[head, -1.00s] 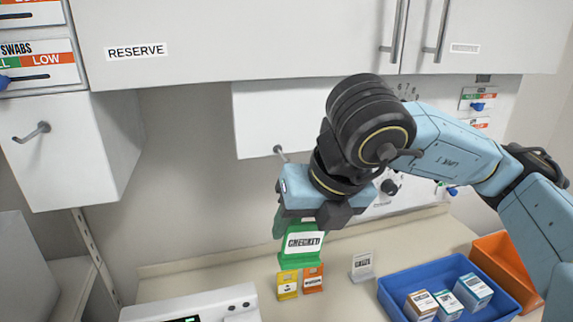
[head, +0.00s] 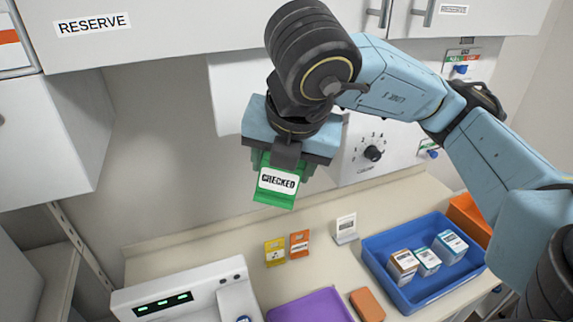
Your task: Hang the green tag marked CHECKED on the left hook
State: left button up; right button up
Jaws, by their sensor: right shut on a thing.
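The green tag marked CHECKED (head: 274,197) hangs from my right gripper (head: 287,154), which is shut on its upper part. The tag is in the air above the counter, tilted slightly, its white label facing me. My gripper and wrist cover the tag's top and part of the white panel behind. Only a small dark end of what looks like the left hook (head: 2,120) shows on the left white cabinet, at the picture's left edge. No other hook can be made out. My left gripper is out of view.
A yellow tag (head: 275,252) and an orange tag (head: 299,243) stand on the counter below, beside a white tag (head: 346,228). A blue bin (head: 407,302) with boxes is at right. A white device (head: 180,302) and purple tray (head: 310,306) are in front. Overhead cabinets (head: 170,28) bound the top.

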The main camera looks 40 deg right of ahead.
jog(key=w+d+f+b, duration=0.1)
jog(key=w+b, duration=0.1)
jog(key=w, duration=0.5)
jog(key=shift+w+d+f, duration=0.3)
jog(key=shift+w+d, duration=0.05)
jog(key=shift+d, duration=0.05)
dwell(0.4)
dwell(0.7)
jog(key=o, duration=1)
jog(key=shift+c, duration=0.2)
jog(key=shift+o, duration=0.5)
jog(key=shift+s, duration=0.1)
jog(key=shift+r, duration=0.1)
